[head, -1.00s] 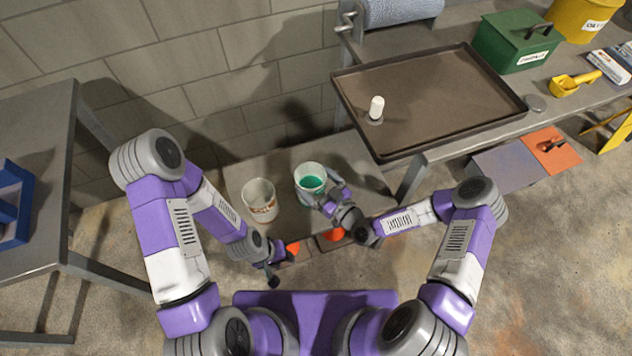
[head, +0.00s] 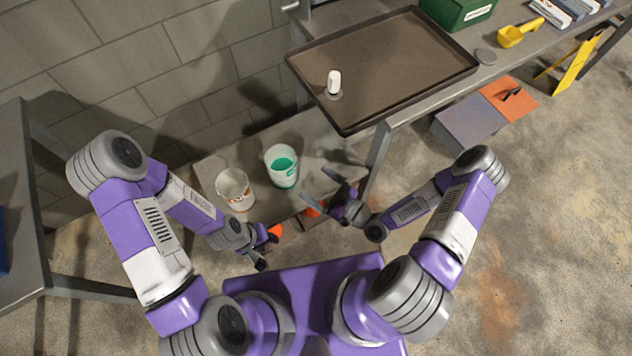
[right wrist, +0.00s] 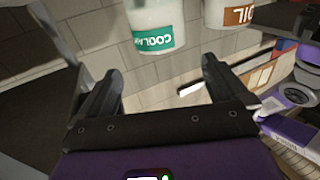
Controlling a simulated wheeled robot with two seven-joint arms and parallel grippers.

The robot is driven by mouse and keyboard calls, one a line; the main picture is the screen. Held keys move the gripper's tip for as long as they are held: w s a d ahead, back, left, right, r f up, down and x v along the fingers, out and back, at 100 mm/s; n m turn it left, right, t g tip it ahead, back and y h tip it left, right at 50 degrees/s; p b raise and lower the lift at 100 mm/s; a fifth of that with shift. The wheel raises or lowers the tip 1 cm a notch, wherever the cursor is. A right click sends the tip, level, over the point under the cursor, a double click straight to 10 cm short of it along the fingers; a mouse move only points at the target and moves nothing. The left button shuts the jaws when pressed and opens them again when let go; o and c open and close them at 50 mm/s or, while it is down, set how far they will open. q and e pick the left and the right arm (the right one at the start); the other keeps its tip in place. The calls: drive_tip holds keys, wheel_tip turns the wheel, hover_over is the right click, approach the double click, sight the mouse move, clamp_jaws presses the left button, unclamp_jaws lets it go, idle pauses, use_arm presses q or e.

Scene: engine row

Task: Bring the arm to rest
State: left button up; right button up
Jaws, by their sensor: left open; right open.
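My right gripper (head: 323,187) is open and empty in the head view, to the right of the white coolant container (head: 283,176) with green inside and apart from it. In the right wrist view the two fingers (right wrist: 163,85) are spread with nothing between them. The coolant container (right wrist: 155,28), with its green label, shows beyond them. My left gripper (head: 268,250) is low, in front of the white oil container (head: 232,199). It is open, and I see nothing held in it. The oil container's brown label also shows in the right wrist view (right wrist: 238,14).
Both containers stand on a low grey surface (head: 320,150) against the block wall. A bench on the right bears a dark tray (head: 400,60) with a white cylinder (head: 334,83), a yellow scoop (head: 517,34) and a green box (head: 458,12). Another table (head: 22,240) stands at left.

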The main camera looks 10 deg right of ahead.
drive_tip(key=shift+a, duration=0.1)
idle(0.3)
drive_tip(key=s+d+f+m+g+h+p, duration=0.1)
drive_tip(key=s+m+g+h+p, duration=0.5)
drive_tip(key=s+m+g, duration=0.5)
drive_tip(key=shift+s+d+f+g+h, duration=0.25)
drive_tip(key=shift+f+g+h, duration=0.15)
drive_tip(key=shift+g+h, duration=0.5)
